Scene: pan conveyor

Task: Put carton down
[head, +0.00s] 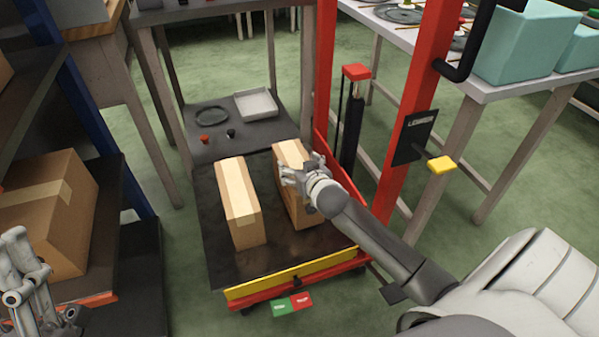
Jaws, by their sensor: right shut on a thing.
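Two tall cardboard cartons stand upright side by side on the dark platform (225,270) of a red lift cart. The left carton (239,205) stands apart from any gripper. My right gripper (292,178) is shut on the right carton (297,210), near its upper part; the hand and wrist hide some of it. The right carton looks to be resting on or very close to the platform; I cannot tell whether it touches. My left gripper (30,285) is at the lower left, partly cut off by the frame, near the shelf; its fingers' opening is unclear.
Another carton (55,210) sits on the dark shelf at left. The cart's red mast (410,110) rises right of the platform, with a yellow-ended lever (441,165). Green and red pedals (292,304) are in front. A low shelf behind holds a white tray (256,104).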

